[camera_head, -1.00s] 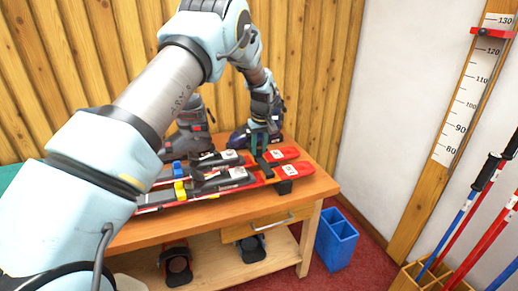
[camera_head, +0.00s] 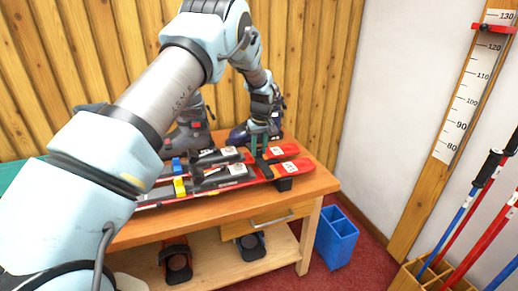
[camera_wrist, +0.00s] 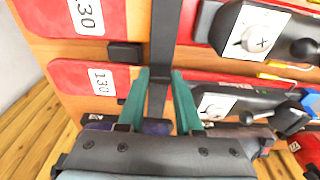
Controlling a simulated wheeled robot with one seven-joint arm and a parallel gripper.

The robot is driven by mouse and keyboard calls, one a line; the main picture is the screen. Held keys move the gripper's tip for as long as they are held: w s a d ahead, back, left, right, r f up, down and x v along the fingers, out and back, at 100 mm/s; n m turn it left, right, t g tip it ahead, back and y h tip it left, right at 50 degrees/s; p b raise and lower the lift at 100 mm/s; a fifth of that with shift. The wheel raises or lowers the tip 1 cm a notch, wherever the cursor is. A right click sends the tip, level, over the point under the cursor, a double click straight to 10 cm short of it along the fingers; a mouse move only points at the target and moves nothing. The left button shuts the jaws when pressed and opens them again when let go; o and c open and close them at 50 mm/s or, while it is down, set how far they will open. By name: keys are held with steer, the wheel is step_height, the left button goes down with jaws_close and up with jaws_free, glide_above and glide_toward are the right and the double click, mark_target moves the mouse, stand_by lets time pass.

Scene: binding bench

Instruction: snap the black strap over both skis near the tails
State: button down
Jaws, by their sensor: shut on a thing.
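Two red skis lie side by side on the bench: the front ski (camera_head: 290,167) and the back ski (camera_head: 284,150). In the wrist view their white "130" labels show on the front ski (camera_wrist: 50,12) and back ski (camera_wrist: 75,72). The black strap (camera_wrist: 163,35) runs crosswise over the skis between the labels and the bindings. My gripper (camera_wrist: 161,82), with teal fingers, is shut on the strap at the back ski; it also shows in the head view (camera_head: 259,142). The strap's far end and any fastening are hidden.
Bindings with a yellow part (camera_head: 180,188) and a blue part (camera_head: 177,166) sit left of my gripper. Dark ski boots (camera_head: 240,136) stand behind, near the plank wall. A blue bin (camera_head: 336,240) stands on the floor right of the bench (camera_head: 322,183).

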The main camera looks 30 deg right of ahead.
mark_target(259, 151)
steer(key=shift+f+b, duration=0.6)
steer(key=shift+f, duration=0.55)
jaws_free()
stand_by(0.6)
steer(key=shift+r, duration=0.25)
steer(key=shift+r+p, duration=2.65)
steer(key=shift+r, duration=2.2)
steer(key=shift+a, duration=0.1)
